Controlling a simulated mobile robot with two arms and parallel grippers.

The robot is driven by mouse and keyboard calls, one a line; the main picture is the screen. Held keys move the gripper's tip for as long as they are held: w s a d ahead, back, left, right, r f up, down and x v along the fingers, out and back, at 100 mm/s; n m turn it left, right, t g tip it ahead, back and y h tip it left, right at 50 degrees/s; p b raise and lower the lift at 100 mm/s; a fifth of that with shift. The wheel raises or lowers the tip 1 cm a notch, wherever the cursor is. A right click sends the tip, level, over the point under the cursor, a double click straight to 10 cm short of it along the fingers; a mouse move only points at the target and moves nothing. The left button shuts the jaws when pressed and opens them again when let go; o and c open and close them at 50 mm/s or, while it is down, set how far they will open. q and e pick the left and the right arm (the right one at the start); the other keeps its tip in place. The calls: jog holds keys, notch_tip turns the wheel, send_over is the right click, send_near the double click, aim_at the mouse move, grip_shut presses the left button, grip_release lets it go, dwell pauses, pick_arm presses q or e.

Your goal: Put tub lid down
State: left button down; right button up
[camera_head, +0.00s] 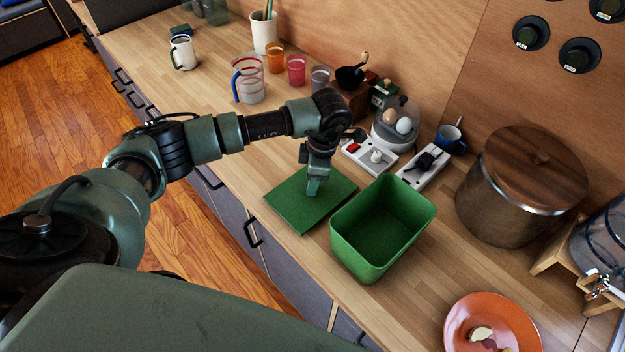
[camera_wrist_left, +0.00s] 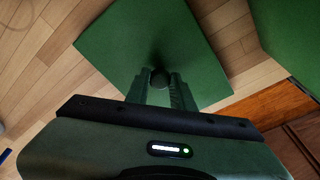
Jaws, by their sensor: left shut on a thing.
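The green tub lid (camera_head: 290,207) is a flat square at the counter's front edge, just left of the tub. It looks level and lies on or very close to the counter; I cannot tell whether it touches. My left gripper (camera_head: 313,187) points down at the middle of the lid and is shut on its small dark knob. In the left wrist view the lid (camera_wrist_left: 197,45) spreads out beyond the fingers (camera_wrist_left: 159,85), which close around the knob (camera_wrist_left: 159,77). The green tub (camera_head: 350,248) stands open and empty to the right. My right gripper is not in view.
Power sockets (camera_head: 372,158) and an egg cooker (camera_head: 397,125) stand behind the lid. A wooden-lidded pot (camera_head: 515,190) and an orange plate (camera_head: 490,325) are to the right. Cups (camera_head: 296,70) stand farther back. The counter left of the lid is clear.

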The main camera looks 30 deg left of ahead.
aim_at(319, 192)
pick_arm(q)
jog(key=c, duration=1.2)
grip_release()
jog(key=shift+r+p, duration=0.15)
jog(key=shift+p, duration=0.15)
jog(key=shift+w+r+b, duration=0.1)
jog(key=shift+r+b, duration=0.2)
jog(key=shift+b, duration=0.05)
notch_tip(319, 192, up, 11)
jog(key=d+b, duration=0.1)
jog(key=b, duration=0.2)
jog(key=shift+w+d, duration=0.25)
jog(key=shift+w, duration=0.05)
